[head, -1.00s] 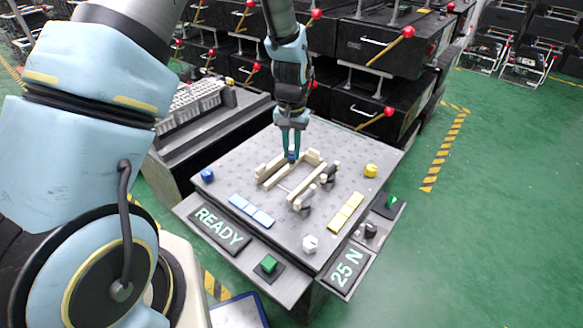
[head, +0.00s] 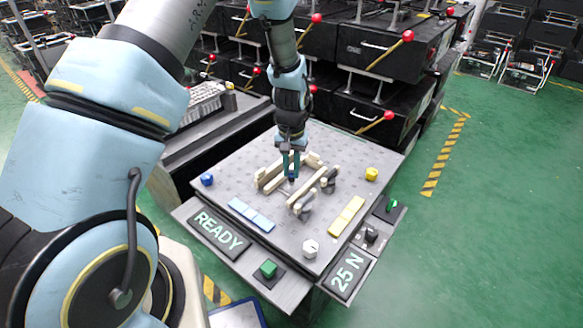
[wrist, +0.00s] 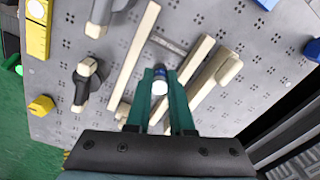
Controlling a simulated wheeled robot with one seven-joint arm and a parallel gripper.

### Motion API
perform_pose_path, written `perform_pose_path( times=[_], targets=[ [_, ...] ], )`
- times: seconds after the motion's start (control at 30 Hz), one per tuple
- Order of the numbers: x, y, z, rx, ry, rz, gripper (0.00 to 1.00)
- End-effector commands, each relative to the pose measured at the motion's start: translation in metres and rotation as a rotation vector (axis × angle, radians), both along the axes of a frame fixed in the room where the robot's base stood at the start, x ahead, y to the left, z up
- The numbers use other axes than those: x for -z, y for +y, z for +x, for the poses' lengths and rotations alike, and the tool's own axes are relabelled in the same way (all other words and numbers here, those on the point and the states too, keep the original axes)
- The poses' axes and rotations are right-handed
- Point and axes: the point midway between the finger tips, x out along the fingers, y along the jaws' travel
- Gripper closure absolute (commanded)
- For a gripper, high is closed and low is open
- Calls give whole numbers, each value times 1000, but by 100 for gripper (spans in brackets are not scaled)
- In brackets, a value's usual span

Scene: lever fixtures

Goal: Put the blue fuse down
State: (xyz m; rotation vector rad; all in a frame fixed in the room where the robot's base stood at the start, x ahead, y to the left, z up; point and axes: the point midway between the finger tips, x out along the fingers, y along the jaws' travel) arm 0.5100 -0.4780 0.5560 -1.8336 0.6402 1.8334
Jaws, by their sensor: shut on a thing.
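The blue fuse (wrist: 160,80) shows in the wrist view as a small dark blue piece with a white end. My gripper (wrist: 161,74) is shut on it, with one green finger on each side. In the head view my gripper (head: 291,176) points down among the cream bars of the fixture on the grey perforated table, and the fuse is mostly hidden by the fingers. In the wrist view the fuse is between a long cream bar (wrist: 138,60) on the left and another cream bar (wrist: 190,68) on the right. I cannot tell whether the fuse touches the table.
Dark clamps (head: 328,184) stand at the right of the bars. Black lever boxes (head: 378,45) stand behind.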

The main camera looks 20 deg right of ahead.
Motion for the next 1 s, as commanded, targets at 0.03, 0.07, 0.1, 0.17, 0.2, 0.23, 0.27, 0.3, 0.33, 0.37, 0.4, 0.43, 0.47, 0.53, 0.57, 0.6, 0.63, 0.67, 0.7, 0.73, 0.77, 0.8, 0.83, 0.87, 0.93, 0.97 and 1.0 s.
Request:
perform_pose_path(
  times=[0.03, 0.07, 0.1, 0.17, 0.2, 0.23, 0.27, 0.3, 0.33, 0.37, 0.4, 0.43, 0.47, 0.53, 0.57, 0.6, 0.63, 0.67, 0.7, 0.73, 0.77, 0.8, 0.83, 0.87, 0.93, 0.97, 1.0],
  targets=[
    [2, 0, 0, 0, 0, 0, 100],
    [3, 0, 0, 0, 0, 0, 100],
    [4, 0, 0, 0, 0, 0, 100],
    [4, 0, 0, 0, 0, 0, 100],
    [4, 0, 0, 0, 0, 0, 100],
    [4, 0, 0, 0, 0, 0, 77],
    [4, 0, 0, 0, 0, 0, 74],
    [4, 0, 0, 0, 0, 0, 69],
    [4, 0, 0, 0, 0, 0, 66],
    [4, 0, 0, 0, 0, 0, 63],
    [4, 0, 0, 0, 0, 0, 58],
    [4, 0, 0, 0, 0, 0, 55],
    [4, 0, 0, 0, 0, 0, 51],
    [4, 0, 0, 0, 0, 0, 50],
    [4, 0, 0, 0, 0, 0, 50],
    [4, 0, 0, 0, 0, 0, 50],
    [4, 0, 0, 0, 0, 0, 50],
    [4, 0, 0, 0, 0, 0, 50],
    [3, 0, 0, 0, 0, 0, 50],
    [3, 0, 0, 0, 0, 0, 50],
    [1, 0, 0, 0, -1, -1, 50],
    [-1, 0, 0, 0, -1, -1, 50],
    [-4, 0, 0, 0, -1, -1, 50],
    [-8, 0, 0, 0, -2, -1, 50],
    [-18, -1, 1, 0, -3, -2, 50],
    [-23, -1, 1, 0, -2, -2, 50],
    [-31, -1, 1, 0, -4, -3, 50]
  ],
)
